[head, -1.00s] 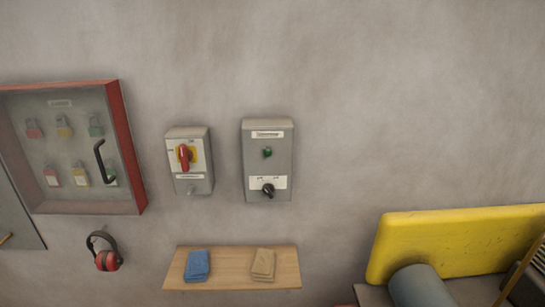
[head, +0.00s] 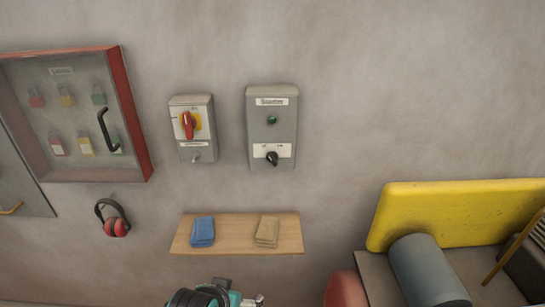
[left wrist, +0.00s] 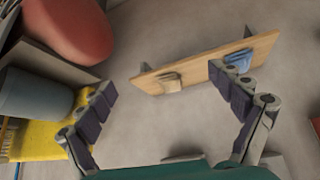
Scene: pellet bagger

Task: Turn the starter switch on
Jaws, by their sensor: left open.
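The starter box (head: 284,98) is grey and hangs on the wall in the head view. It has a label, a green lamp (head: 271,120) and a black rotary knob (head: 272,158) on a white plate. The knob is too small to read its position surely. My left gripper (head: 215,295) shows only partly at the bottom edge of the head view, well below the box. In the left wrist view its fingers (left wrist: 162,80) are spread with nothing between them, facing the wall and shelf. The starter box is not visible there. My right gripper is not in view.
A switch box (head: 197,150) with an upright red handle hangs left of the starter box. A wooden shelf (head: 235,244) with two cloths projects below both. A red-framed padlock cabinet (head: 147,150) and ear defenders (head: 112,217) are left. A yellow panel (head: 460,210) and grey cylinder (head: 425,265) are right.

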